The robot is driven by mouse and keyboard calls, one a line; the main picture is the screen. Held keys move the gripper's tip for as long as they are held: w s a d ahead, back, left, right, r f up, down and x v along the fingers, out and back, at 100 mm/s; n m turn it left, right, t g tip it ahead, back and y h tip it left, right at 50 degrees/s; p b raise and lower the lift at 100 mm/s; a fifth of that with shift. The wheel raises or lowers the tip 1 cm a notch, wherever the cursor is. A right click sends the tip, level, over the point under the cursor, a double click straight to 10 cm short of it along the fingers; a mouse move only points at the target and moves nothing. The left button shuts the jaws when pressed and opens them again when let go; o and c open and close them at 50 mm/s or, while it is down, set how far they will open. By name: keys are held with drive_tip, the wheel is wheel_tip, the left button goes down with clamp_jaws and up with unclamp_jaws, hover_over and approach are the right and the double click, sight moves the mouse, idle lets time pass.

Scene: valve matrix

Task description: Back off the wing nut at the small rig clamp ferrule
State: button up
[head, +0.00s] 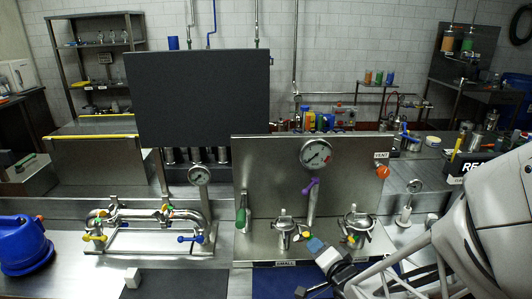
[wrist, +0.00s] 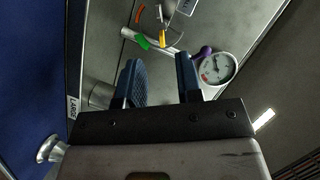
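The small clamp ferrule (head: 284,230) is a metal clamp on the front ledge of the steel rig, behind the "SMALL" label (head: 286,263). A second metal clamp (head: 357,224) stands to its right. My gripper (head: 308,268) is at the right front of the small clamp, apart from it as far as I can tell. In the wrist view my gripper (wrist: 158,75) has two blue fingers spread, with nothing visible between them. A metal cylinder (wrist: 100,95) is partly hidden behind the left finger, beside a "LARGE" label (wrist: 72,107). I cannot make out the small clamp's wing nut clearly.
The rig panel (head: 262,180) carries a gauge (head: 316,154), a purple handle (head: 311,187) and an orange vent knob (head: 383,171). A green handle (head: 241,217) stands left of the small clamp. A pipe manifold (head: 145,220) lies further left, beyond a gap.

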sight(303, 236)
drive_tip(key=shift+a+f, duration=0.15)
drive_tip(key=shift+a, duration=0.05)
drive_tip(key=shift+w, duration=0.1)
idle(0.4)
drive_tip(key=shift+x, duration=3.75)
drive_tip(key=shift+a, duration=0.15)
clamp_jaws()
